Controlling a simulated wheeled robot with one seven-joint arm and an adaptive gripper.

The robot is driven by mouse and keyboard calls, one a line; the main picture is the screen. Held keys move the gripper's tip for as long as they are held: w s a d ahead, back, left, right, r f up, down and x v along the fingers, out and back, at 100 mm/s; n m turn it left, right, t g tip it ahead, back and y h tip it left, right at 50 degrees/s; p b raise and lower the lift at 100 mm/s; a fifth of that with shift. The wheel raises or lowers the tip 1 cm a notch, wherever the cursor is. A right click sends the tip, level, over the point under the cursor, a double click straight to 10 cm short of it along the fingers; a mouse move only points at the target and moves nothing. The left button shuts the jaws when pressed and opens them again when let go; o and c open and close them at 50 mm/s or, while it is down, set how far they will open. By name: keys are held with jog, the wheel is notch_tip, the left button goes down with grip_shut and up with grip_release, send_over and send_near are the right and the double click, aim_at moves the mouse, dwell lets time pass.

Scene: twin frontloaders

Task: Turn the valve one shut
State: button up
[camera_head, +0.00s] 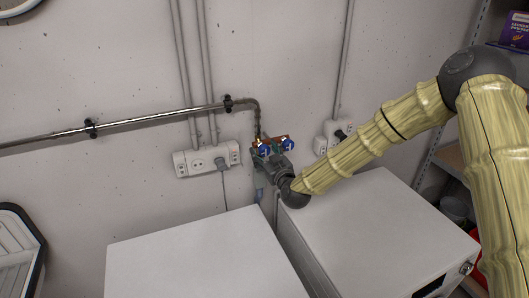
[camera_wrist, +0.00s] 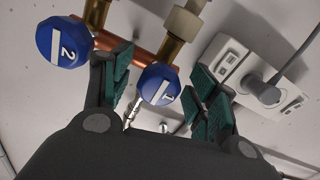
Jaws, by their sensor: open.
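Valve one, a blue knob with a white bar and a "1" (camera_wrist: 158,84), sits between my fingers in the wrist view. In the head view it appears to be the left blue knob (camera_head: 264,149). My gripper (camera_wrist: 160,78) is open, with green pads on either side of the knob; I cannot tell whether they touch it. In the head view my gripper (camera_head: 276,160) is at the valves, its fingers mostly hidden. Valve two, a blue knob marked "2" (camera_wrist: 62,42), is outside my fingers at the left; it also shows in the head view (camera_head: 288,143).
Both knobs sit on copper and brass pipework (camera_wrist: 128,46) on the wall. A white socket strip (camera_wrist: 240,66) with a plugged cable lies close to the right finger. Two white machine tops (camera_head: 200,258) (camera_head: 385,220) stand below.

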jog(key=c, duration=1)
jog(key=shift+f+m+b, duration=0.15)
jog(key=shift+m+b, duration=0.15)
jog(key=shift+b, duration=0.2)
jog(key=m+b, duration=0.2)
jog(key=b, duration=0.2)
jog(key=shift+f+m, duration=0.15)
jog(key=shift+m, duration=0.15)
jog(key=m+b, duration=0.5)
jog(key=b, duration=0.1)
jog(key=shift+a+b, duration=0.1)
jog(key=shift+b, duration=0.2)
jog(key=m+b, duration=0.4)
jog(key=shift+m+b, duration=0.3)
jog(key=shift+m, duration=0.1)
jog(key=shift+s+r+m+b, duration=0.1)
jog(key=shift+r+m+b, duration=0.1)
jog(key=shift+m+b, duration=1)
jog(key=shift+r+m+b, duration=0.2)
jog(key=shift+m+b, duration=0.75)
jog(key=shift+m, duration=0.35)
jog(key=shift+a, duration=0.1)
